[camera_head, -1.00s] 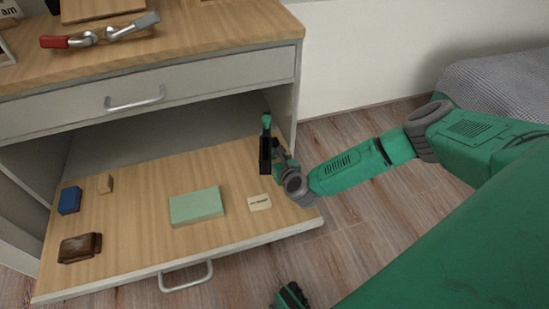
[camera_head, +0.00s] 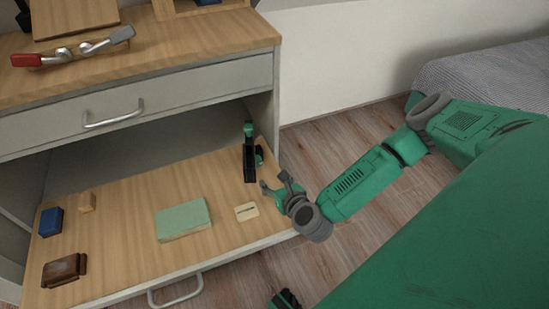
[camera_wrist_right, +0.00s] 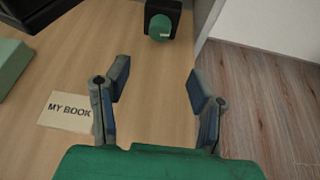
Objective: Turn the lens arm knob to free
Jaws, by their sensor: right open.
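An upright black stand (camera_head: 249,164) with a green top stands at the right back of the pulled-out wooden board. A green round knob (camera_wrist_right: 160,27) with a small pale mark sits on its black body in the right wrist view, top centre. I cannot read the knob's setting. My right gripper (camera_head: 275,183) is open and empty, in front of the stand and apart from it. In the right wrist view its two fingers (camera_wrist_right: 158,85) are spread wide, with the knob beyond them.
A "MY BOOK" card (camera_wrist_right: 66,112) lies left of the fingers. A drawer (camera_head: 130,105) overhangs the board's back. A red-ended metal piece (camera_head: 70,52) lies on top.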

